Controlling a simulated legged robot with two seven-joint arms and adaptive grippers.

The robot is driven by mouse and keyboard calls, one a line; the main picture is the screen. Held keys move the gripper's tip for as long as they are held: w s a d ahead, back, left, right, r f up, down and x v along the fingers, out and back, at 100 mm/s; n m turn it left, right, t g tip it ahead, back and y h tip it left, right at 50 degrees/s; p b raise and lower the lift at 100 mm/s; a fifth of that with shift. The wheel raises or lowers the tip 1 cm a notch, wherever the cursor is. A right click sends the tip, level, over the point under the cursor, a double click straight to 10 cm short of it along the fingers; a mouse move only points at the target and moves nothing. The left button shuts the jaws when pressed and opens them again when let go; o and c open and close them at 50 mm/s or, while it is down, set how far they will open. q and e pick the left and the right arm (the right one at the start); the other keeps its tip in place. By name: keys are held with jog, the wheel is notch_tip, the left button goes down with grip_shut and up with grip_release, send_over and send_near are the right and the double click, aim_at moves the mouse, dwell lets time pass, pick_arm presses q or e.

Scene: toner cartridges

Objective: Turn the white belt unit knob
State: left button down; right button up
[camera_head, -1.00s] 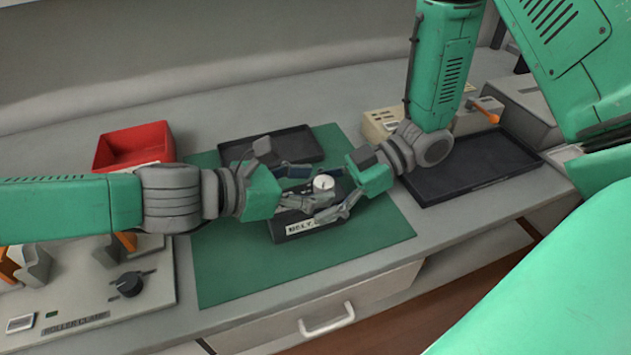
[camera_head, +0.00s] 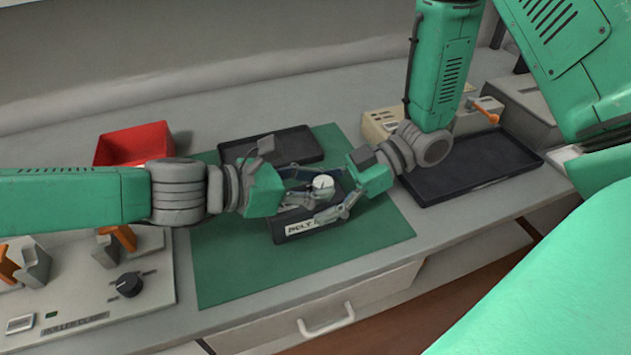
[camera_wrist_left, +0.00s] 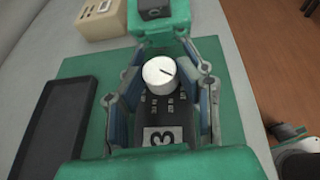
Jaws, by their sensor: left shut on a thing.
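The white belt unit knob (camera_head: 323,182) sits on top of a black unit (camera_head: 295,228) with a white label on its near end. In the left wrist view the round knob (camera_wrist_left: 160,74) shows a dark line on its face. My left gripper (camera_head: 310,192) reaches in from the left and is shut on the knob; the exact contact is partly hidden. My right gripper (camera_head: 330,195) comes from the right, its fingers spread along the near and far sides of the unit; whether they grip it is unclear.
The unit lies on a green mat (camera_head: 225,270). A black tray (camera_head: 240,150) lies behind it, a larger black tray (camera_head: 500,170) to the right. A red bin (camera_head: 125,142) stands at back left. A roller clamp panel (camera_head: 90,290) is at front left.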

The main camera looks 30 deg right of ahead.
aim_at(315, 185)
pick_arm(q)
jog(key=c, duration=2.3)
grip_release()
jog(key=m+g+y, duration=0.1)
jog(key=m+g, duration=0.1)
jog(key=g, duration=0.1)
jog(key=m+g+y, duration=0.1)
jog(key=m+g, duration=0.2)
jog(key=shift+s+d+f+m+y, duration=0.15)
jog(key=shift+s+f+m+y, duration=0.05)
jog(key=shift+m+y, duration=0.1)
jog(key=shift+s+m+g+y, duration=0.1)
jog(key=shift+m+g+y, duration=0.7)
jog(key=shift+m+g, duration=0.3)
jog(key=shift+s+r+m+g+y, duration=0.1)
jog(key=shift+m+g+y, duration=0.5)
jog(key=shift+m+y, duration=0.35)
grip_shut()
jog(key=shift+o, duration=0.5)
grip_release()
jog(key=shift+w+a, duration=0.3)
jog(key=o, duration=1)
jog(key=shift+o, duration=0.2)
jog(key=shift+d+r, duration=0.1)
jog(key=shift+r, duration=0.25)
notch_tip(315, 185, up, 9)
jog(key=shift+w+d+r, duration=0.1)
